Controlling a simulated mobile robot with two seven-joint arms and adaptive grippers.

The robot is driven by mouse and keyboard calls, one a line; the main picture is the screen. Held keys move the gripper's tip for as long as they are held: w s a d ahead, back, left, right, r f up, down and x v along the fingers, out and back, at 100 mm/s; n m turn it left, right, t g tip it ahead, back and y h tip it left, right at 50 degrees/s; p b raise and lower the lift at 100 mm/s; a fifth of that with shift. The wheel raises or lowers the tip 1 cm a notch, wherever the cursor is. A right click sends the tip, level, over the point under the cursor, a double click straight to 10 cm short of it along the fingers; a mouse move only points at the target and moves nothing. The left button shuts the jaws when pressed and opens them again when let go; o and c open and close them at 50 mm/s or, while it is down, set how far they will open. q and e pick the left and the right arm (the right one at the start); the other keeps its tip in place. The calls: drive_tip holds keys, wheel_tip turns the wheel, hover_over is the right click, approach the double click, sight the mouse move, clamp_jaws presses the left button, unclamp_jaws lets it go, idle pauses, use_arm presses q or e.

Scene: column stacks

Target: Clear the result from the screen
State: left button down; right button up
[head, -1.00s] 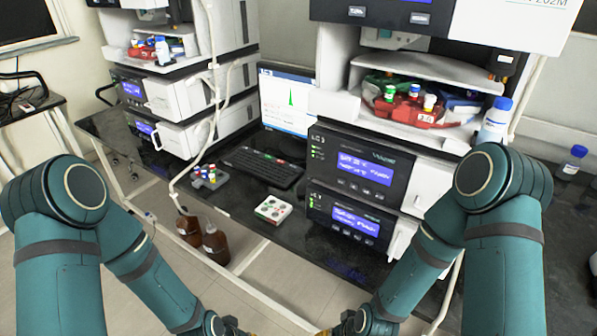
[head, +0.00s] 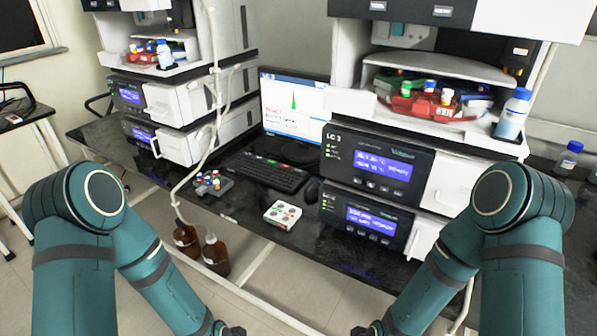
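The screen (head: 290,103) stands at the back middle, between two instrument stacks. It shows a green peak, with small red and dark text at its left. A dark keyboard (head: 266,172) lies in front of it, with a dark mouse (head: 311,190) to its right. A small white box (head: 282,214) with red and green round spots on top lies on the bench nearer to me. My two arms come in from the lower left and lower right.
A right instrument stack (head: 378,165) marked LC 3 stands beside the screen, with a blue-capped bottle (head: 513,114) on a ledge. A grey vial rack (head: 208,184) sits left of the white box. Brown bottles (head: 215,254) stand below the bench edge. Bare black bench lies right of the box.

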clamp_jaws()
idle(1.1)
